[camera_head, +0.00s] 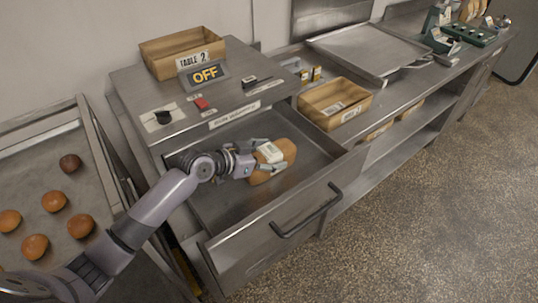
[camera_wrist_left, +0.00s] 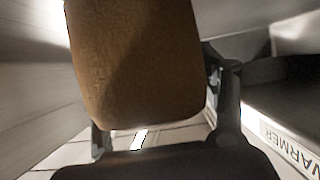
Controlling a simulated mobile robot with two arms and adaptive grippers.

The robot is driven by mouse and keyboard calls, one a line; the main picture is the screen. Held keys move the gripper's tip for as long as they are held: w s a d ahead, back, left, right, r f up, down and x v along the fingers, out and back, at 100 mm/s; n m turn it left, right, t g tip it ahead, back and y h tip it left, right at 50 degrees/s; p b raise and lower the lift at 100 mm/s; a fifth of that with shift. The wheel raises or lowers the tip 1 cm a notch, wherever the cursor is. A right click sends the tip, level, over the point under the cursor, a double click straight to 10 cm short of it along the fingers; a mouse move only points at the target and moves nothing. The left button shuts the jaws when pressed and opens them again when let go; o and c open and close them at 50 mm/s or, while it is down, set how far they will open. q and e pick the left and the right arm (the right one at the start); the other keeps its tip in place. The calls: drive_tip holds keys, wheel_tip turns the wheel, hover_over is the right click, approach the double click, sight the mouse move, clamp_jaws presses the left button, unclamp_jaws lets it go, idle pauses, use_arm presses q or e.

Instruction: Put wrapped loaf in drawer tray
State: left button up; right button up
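The wrapped loaf (camera_head: 284,153) is brown with a white label, inside the open drawer near its far right corner. My left gripper (camera_head: 270,157) reaches into the drawer with one finger on each side of the loaf, shut on it. In the left wrist view the loaf (camera_wrist_left: 135,65) fills the space between the fingers (camera_wrist_left: 160,130). The metal drawer tray (camera_head: 232,206) is otherwise bare. Whether the loaf touches the tray floor is hard to tell. My right gripper is not in view.
The warmer cabinet (camera_head: 130,84) above the drawer carries a "TABLE 2" box (camera_head: 165,68) and an OFF sign (camera_head: 205,74). The drawer handle (camera_head: 308,213) faces the floor. A tray of buns (camera_head: 85,190) stands left. A wooden box (camera_head: 318,104) sits on the right counter.

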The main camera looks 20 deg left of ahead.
use_arm(q)
drive_tip(key=shift+o, duration=0.7)
drive_tip(key=shift+s+a+r+p, duration=0.15)
drive_tip(key=shift+r+p, duration=0.2)
drive_tip(key=shift+r, duration=0.05)
drive_tip(key=p+v, duration=0.2)
drive_tip(key=v, duration=0.4)
drive_tip(key=shift+s+a, duration=0.15)
drive_tip(key=shift+s, duration=0.1)
drive_tip(key=shift+s+a+r+p, duration=0.1)
drive_tip(key=shift+s+p, duration=0.05)
drive_tip(key=shift+p, duration=0.15)
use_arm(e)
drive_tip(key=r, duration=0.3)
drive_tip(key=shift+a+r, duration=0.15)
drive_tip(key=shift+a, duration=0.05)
